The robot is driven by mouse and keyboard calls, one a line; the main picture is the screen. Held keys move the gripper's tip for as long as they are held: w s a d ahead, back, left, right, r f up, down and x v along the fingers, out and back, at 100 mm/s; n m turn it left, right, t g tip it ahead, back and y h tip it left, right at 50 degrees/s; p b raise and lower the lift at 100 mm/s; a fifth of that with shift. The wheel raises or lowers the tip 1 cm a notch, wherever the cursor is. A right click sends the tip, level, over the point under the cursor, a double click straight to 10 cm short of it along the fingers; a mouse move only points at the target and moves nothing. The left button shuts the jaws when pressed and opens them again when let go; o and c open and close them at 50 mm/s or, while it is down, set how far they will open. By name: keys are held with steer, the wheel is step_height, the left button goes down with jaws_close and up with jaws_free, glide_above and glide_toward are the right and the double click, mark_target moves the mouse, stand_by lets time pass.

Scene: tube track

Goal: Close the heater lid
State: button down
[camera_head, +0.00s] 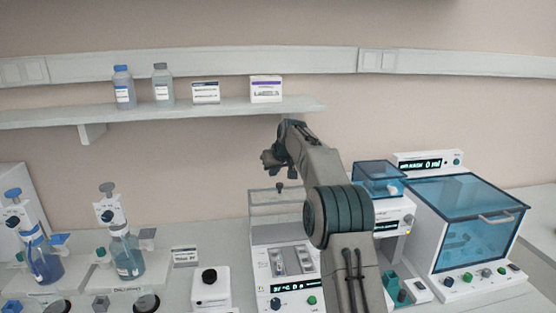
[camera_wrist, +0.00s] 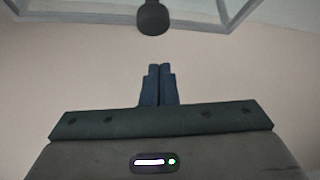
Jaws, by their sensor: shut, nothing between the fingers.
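The heater (camera_head: 290,272) is a white block with a lit display and a green knob, on the bench in the middle of the head view. Its clear lid (camera_head: 262,205) stands raised at the back of the heater, with a small dark knob (camera_head: 280,187) near its top edge. In the wrist view, the dark knob (camera_wrist: 153,18) and the lid's pale frame (camera_wrist: 235,12) show at the top. My gripper (camera_head: 270,160) is above the raised lid in the head view, and part of the heater is hidden by my arm. The fingers (camera_wrist: 158,85) are together and empty, apart from the knob.
A blue-lidded bath (camera_head: 465,230) and a smaller blue-topped device (camera_head: 380,180) stand on the right. Bottle dispensers (camera_head: 125,250) and a small white mixer (camera_head: 210,285) stand on the left. A shelf (camera_head: 220,108) with bottles and boxes is on the wall behind.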

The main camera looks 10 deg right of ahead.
steer(key=shift+s+d+f, duration=0.2)
steer(key=shift+s+f, duration=0.1)
steer(key=shift+s, duration=0.4)
steer(key=shift+s+d+f, duration=0.2)
steer(key=shift+s+f, duration=0.05)
steer(key=shift+s, duration=0.45)
steer(key=shift+s+f+b, duration=0.15)
steer(key=shift+b, duration=0.25)
